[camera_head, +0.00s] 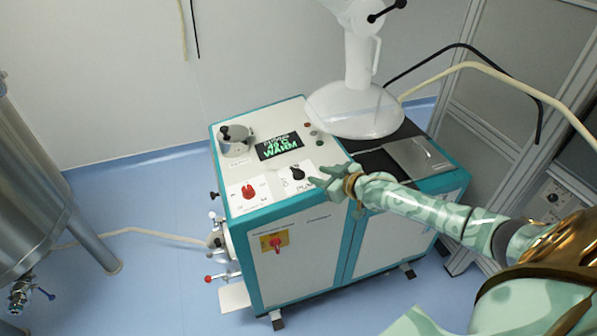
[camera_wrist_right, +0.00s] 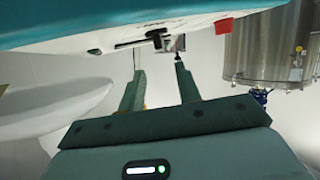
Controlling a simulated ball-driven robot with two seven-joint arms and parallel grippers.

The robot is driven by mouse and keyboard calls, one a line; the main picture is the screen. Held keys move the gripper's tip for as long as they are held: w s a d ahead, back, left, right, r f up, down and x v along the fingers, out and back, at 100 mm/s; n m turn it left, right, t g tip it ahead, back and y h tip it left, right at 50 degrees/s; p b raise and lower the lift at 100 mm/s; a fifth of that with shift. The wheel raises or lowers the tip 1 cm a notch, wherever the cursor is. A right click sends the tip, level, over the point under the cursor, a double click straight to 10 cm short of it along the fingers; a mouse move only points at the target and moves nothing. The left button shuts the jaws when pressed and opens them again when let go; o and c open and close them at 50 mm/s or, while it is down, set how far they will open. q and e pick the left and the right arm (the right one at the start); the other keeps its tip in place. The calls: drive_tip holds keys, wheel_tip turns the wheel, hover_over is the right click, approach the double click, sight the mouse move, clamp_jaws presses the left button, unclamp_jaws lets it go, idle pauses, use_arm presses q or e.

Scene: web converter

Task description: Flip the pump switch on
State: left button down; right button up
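The pump switch is a black rotary knob (camera_head: 297,174) on a white label plate on top of the teal and white machine (camera_head: 300,215). The label beside it is partly covered by my gripper. My right gripper (camera_head: 316,178) is just right of the knob, its fingers pointing left at it. In the right wrist view the two fingers (camera_wrist_right: 157,62) stand apart with a gap between them. The black knob (camera_wrist_right: 158,37) appears beyond the fingertips; whether they touch it I cannot tell. My left gripper is out of view.
A red knob (camera_head: 248,191) sits left on the same top, a display (camera_head: 279,146) reading "WARM" behind. A red switch on a yellow plate (camera_head: 275,241) is on the front. A white hood (camera_head: 356,108) hangs over the back right. A steel tank (camera_head: 30,210) stands left.

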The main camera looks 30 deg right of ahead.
sight(297, 169)
drive_tip(key=b+x, duration=0.2)
drive_tip(key=x, duration=0.3)
drive_tip(key=b+x, duration=0.3)
drive_tip(key=x, duration=0.2)
drive_tip(key=shift+w+f, duration=0.15)
drive_tip(key=shift+f, duration=0.2)
drive_tip(key=shift+w, duration=0.2)
drive_tip(key=shift+r, duration=0.1)
clamp_jaws()
drive_tip(key=shift+r, duration=0.1)
